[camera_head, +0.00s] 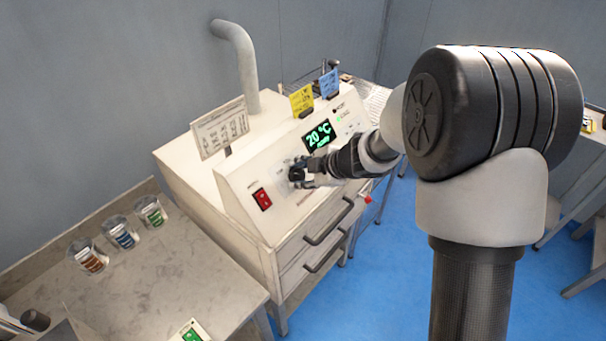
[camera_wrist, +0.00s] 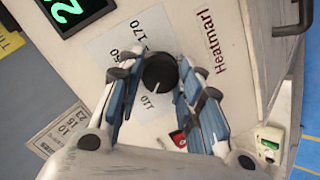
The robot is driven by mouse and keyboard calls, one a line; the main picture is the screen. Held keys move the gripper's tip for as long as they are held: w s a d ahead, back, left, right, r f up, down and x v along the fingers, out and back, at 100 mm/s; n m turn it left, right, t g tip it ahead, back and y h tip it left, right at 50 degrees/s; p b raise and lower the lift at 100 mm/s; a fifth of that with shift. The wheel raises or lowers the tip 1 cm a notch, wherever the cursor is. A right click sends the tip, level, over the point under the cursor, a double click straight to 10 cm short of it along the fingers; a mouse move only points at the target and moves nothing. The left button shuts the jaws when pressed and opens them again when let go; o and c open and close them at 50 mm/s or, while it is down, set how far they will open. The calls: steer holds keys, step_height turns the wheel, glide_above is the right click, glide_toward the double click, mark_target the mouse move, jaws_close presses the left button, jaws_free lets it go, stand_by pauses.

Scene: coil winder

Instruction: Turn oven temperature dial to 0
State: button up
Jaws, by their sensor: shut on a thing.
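The oven temperature dial (camera_wrist: 160,72) is a round black knob on the oven's pale front panel (camera_wrist: 225,35). Printed numbers around it include 170 and 110, and a small light mark shows on its lower edge, on the side of the 110. My gripper (camera_wrist: 157,75) is shut on the dial, with one finger on either side of it. In the head view my gripper (camera_head: 303,175) is at the panel below the green display (camera_head: 318,134), which reads 20 °C, and largely hides the dial.
A red switch (camera_head: 262,199) sits left of my gripper on the panel. Drawer handles (camera_head: 325,222) stick out below. Several cups (camera_head: 121,235) stand on the left table.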

steer(key=n+b, duration=0.3)
steer(key=n, duration=0.2)
steer(key=shift+f+t, duration=0.15)
steer(key=shift+t, duration=0.25)
steer(key=shift+n+t+b, duration=0.3)
steer(key=shift+n+b, duration=1.55)
steer(key=shift+n, duration=0.45)
steer(key=o, duration=1.1)
steer(key=v, duration=1.2)
steer(key=shift+r, duration=0.2)
